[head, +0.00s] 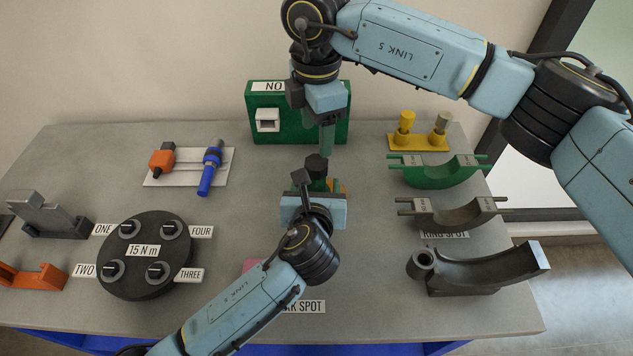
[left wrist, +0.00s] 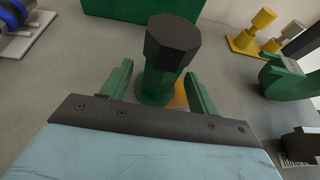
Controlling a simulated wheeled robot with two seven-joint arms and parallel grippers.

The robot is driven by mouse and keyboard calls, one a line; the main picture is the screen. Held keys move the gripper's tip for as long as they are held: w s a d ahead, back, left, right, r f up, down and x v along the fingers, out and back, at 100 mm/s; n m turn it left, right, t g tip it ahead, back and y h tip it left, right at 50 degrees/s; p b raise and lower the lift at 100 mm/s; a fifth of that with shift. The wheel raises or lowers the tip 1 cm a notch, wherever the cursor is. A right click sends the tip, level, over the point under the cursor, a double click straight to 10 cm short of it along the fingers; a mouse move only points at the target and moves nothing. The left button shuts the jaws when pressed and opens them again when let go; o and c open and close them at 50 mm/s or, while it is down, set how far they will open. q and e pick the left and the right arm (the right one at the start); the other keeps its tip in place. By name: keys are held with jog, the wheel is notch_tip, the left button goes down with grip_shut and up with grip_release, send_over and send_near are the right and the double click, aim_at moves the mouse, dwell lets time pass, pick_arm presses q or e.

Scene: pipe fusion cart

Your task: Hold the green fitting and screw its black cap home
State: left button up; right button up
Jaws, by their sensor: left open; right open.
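The green fitting (head: 318,184) stands upright on the grey table with its black cap (head: 316,164) on top. In the left wrist view the cap (left wrist: 173,42) is an eight-sided black knob above the green body (left wrist: 158,82). My left gripper (head: 319,190) is open, its green fingers on either side of the fitting, with a visible gap to the body in the left wrist view (left wrist: 158,88). My right gripper (head: 327,152) is open and points down just above the cap. How far the cap is screwed on cannot be told.
A green box (head: 330,128) labelled NO stands behind. A black dial (head: 146,270) marked 15 N m lies at left. Green (head: 440,172) and grey curved cradles (head: 455,213) stand at right.

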pick_arm(q)
jog(key=shift+w+f, duration=0.3)
jog(key=shift+w, duration=0.3)
jog(key=shift+c, duration=0.2)
grip_shut()
pick_arm(e)
jog(key=shift+n, duration=0.3)
